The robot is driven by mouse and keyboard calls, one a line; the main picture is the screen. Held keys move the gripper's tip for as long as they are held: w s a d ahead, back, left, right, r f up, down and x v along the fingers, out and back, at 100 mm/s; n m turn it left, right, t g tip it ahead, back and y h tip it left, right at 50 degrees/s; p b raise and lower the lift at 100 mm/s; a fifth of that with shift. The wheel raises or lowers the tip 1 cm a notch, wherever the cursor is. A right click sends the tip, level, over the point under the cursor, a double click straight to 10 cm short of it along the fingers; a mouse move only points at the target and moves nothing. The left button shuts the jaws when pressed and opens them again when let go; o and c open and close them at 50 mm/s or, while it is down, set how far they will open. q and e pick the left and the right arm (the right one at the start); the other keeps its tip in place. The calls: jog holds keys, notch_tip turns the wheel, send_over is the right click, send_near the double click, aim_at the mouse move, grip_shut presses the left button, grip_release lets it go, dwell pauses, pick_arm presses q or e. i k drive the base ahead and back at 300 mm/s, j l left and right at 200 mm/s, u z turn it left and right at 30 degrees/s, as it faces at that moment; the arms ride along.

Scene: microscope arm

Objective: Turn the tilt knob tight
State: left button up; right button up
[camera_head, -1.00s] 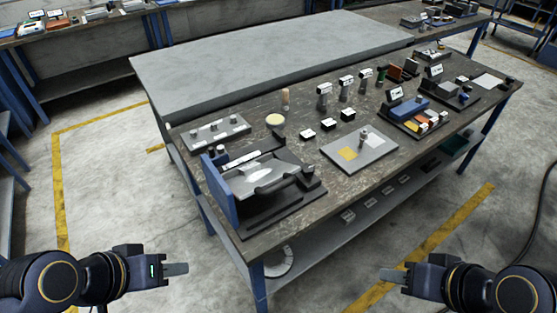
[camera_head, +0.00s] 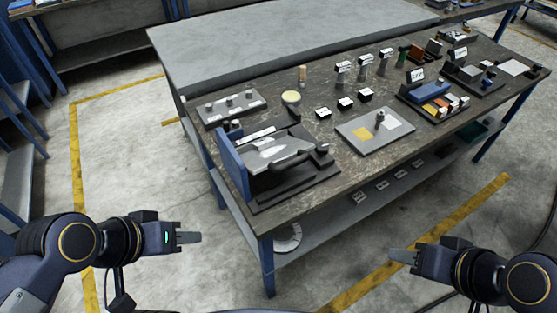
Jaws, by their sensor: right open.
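A dark device with a blue upright side plate (camera_head: 232,166), a grey tray-like top (camera_head: 272,152) and a dark curved arm (camera_head: 293,160) stands at the near left of the workbench. A small dark knob-like part (camera_head: 323,148) is at its right end. I cannot tell for sure which part is the tilt knob. My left gripper (camera_head: 190,238) is in front of the bench, left of the device, touching nothing; its jaw gap cannot be made out. My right gripper (camera_head: 402,256) is open and empty, over the floor in front of the bench.
The workbench (camera_head: 330,195) also carries a grey plate with several knobs (camera_head: 232,106), a flat grey board with a post (camera_head: 375,135), labelled posts and a coloured-block tray (camera_head: 435,100). A bare grey table (camera_head: 290,45) stands behind. Floor in front is clear.

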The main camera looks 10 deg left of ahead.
aim_at(321, 149)
jog(key=i+u, duration=0.1)
jog(key=u, duration=0.25)
jog(key=i+u, duration=0.15)
jog(key=u, duration=0.2)
jog(key=i+u, duration=0.1)
jog(key=u, duration=0.25)
